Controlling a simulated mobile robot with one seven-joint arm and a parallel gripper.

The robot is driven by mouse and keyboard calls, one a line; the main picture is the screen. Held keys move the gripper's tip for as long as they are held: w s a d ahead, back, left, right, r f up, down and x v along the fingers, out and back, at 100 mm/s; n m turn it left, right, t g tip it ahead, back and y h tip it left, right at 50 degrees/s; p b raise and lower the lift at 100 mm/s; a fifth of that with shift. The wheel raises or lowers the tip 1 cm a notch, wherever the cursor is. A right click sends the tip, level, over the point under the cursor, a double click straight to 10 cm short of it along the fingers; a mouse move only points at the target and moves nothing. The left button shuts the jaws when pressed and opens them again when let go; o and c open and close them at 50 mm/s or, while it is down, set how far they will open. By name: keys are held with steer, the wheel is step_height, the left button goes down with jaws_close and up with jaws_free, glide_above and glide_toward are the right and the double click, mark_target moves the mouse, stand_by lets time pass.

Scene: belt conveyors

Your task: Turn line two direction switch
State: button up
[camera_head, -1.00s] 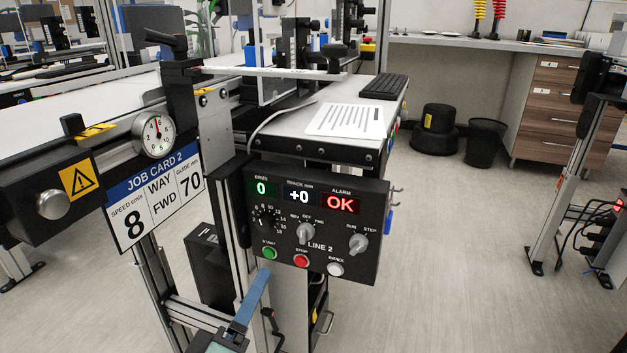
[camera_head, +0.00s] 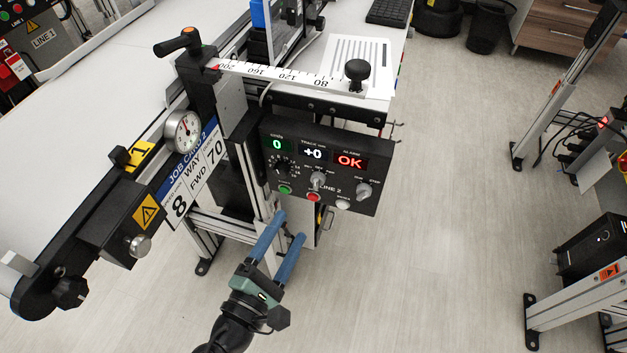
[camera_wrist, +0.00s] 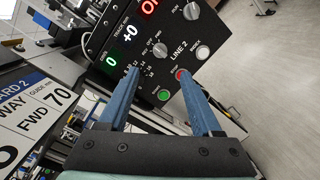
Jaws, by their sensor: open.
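The line 2 control panel (camera_head: 325,168) is a black box with displays reading 0, +0 and OK. Its direction switch (camera_head: 318,180), a grey knob under the REV, OFF and FWD labels, sits in the panel's middle. It also shows in the wrist view (camera_wrist: 160,50), ahead of the fingertips. The knob seems to point at OFF, though it is small. My gripper (camera_head: 290,227) has two blue fingers spread apart and empty, below and in front of the panel. In the wrist view my gripper (camera_wrist: 161,70) frames the panel's lower edge. Job card 2 (camera_head: 190,175) reads way FWD.
A green start button (camera_head: 285,189), red stop button (camera_head: 313,197), white button (camera_head: 343,204) and run/step knob (camera_head: 364,191) surround the switch. The conveyor frame with a dial gauge (camera_head: 183,131) stands left. Open floor lies right of the panel.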

mark_target(314, 186)
steer(key=x, duration=1.1)
steer(key=shift+b, duration=0.35)
steer(key=shift+s, duration=0.1)
jaws_close()
